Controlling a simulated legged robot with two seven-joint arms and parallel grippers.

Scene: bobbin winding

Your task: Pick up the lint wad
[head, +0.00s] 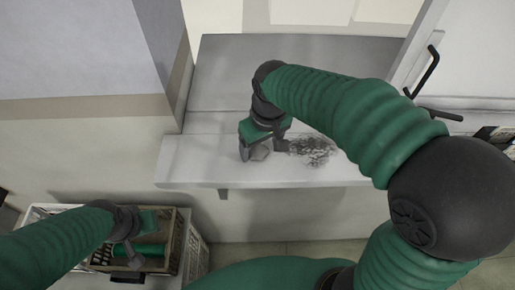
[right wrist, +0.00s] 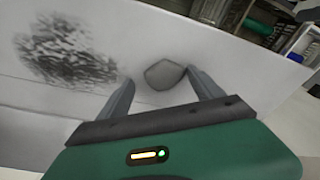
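The lint wad is a small grey, angular lump (right wrist: 164,74) on the pale worktop. It also shows in the head view (head: 260,152), between the fingers of my right gripper (head: 263,147). In the right wrist view the two fingers are spread, with the wad between and just beyond their tips. A gap shows on each side, so the gripper is open and not gripping it. My left gripper (head: 132,256) hangs at the lower left over a crate. Its fingers are too small and dark to read.
A dark, scribbly smudge of lint or dust (head: 313,150) lies on the worktop (head: 195,165) right of the wad. The crate (head: 186,245) at lower left holds a green cylinder (head: 150,250). A white door with a black handle (head: 428,70) stands at the right.

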